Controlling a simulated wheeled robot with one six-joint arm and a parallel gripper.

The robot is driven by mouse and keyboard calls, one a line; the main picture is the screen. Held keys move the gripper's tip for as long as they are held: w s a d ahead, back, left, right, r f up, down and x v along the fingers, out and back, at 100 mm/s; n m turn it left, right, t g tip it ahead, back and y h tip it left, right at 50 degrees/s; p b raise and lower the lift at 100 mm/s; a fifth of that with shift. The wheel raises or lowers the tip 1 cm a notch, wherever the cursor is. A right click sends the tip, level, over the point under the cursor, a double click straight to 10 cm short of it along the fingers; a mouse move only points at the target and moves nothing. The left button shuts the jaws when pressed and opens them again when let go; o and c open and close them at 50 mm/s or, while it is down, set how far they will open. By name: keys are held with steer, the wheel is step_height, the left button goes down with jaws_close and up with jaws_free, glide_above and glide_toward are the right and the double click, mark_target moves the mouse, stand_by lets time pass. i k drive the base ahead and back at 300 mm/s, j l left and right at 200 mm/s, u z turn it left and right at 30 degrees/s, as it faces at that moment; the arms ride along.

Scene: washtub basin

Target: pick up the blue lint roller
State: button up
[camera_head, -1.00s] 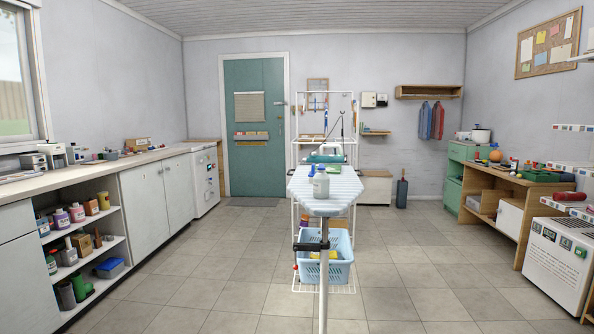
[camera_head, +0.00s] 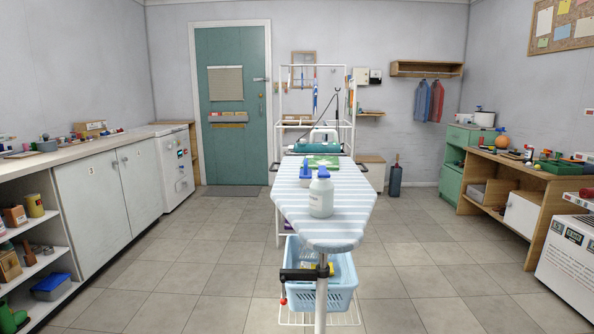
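I cannot make out the blue lint roller for certain. A small narrow blue thing (camera_head: 315,97) hangs at the rack behind the ironing board, too small to identify. A white bottle with a blue cap (camera_head: 321,197) stands upright on the striped ironing board (camera_head: 343,228). A smaller blue-topped bottle (camera_head: 306,175) stands just behind it. My gripper is not in view.
A light-blue basket (camera_head: 341,287) sits below the board. A long counter (camera_head: 95,162) with small items runs along the left wall. A wooden desk (camera_head: 512,182) with clutter stands right. Open tiled floor lies on both sides of the board.

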mark_target(306, 176)
steer(key=i+l, duration=0.2)
steer(key=i, duration=0.25)
steer(key=i+l, duration=0.2)
steer(key=i, duration=0.25)
steer(key=i+l, duration=0.2)
steer(key=i, duration=0.25)
steer(key=i+l, duration=0.25)
steer(key=i, duration=0.25)
steer(key=i+l, duration=0.2)
steer(key=i, duration=0.25)
steer(key=j+u, duration=0.05)
